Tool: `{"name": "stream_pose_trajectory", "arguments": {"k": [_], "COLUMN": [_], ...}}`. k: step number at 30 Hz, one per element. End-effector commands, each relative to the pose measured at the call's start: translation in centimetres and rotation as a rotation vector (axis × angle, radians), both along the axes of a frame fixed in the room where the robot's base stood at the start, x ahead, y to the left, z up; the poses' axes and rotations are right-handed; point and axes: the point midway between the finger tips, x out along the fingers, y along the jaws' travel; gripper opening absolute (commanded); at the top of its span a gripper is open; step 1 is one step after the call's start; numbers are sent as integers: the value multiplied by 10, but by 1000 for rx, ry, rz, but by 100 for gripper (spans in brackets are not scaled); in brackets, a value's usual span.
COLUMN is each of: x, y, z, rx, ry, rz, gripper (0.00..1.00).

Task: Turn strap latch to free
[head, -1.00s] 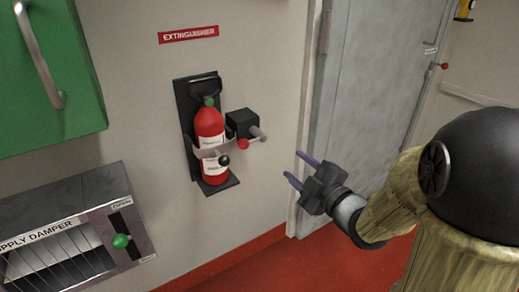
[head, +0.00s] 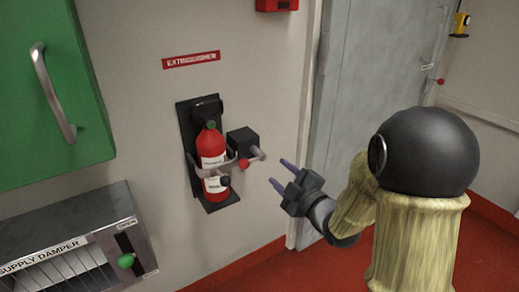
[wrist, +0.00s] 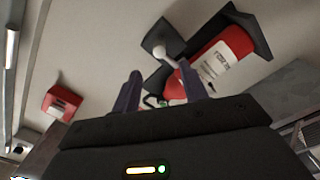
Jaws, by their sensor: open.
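A red extinguisher (head: 211,160) stands upright in a black wall bracket (head: 192,150), with a grey strap (head: 230,164) across its front. In the wrist view the extinguisher (wrist: 224,58) and the latch box (wrist: 163,38) lie beyond my open fingers (wrist: 163,92); the fingers hide part of the area.
A green cabinet (head: 85,120) is at upper left above a supply damper (head: 120,225) with a green knob (head: 126,261). A grey door (head: 355,90) is behind my arm on the right. A red box (head: 277,4) is on the wall above.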

Motion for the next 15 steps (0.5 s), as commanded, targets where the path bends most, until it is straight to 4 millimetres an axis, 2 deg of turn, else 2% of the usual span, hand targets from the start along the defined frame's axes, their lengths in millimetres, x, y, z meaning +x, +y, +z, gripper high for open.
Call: {"name": "stream_pose_trajectory", "arguments": {"k": [15], "x": [75], "y": [52], "z": [2], "rx": [-1], "ry": [1], "rz": [2], "gripper": [44]}}
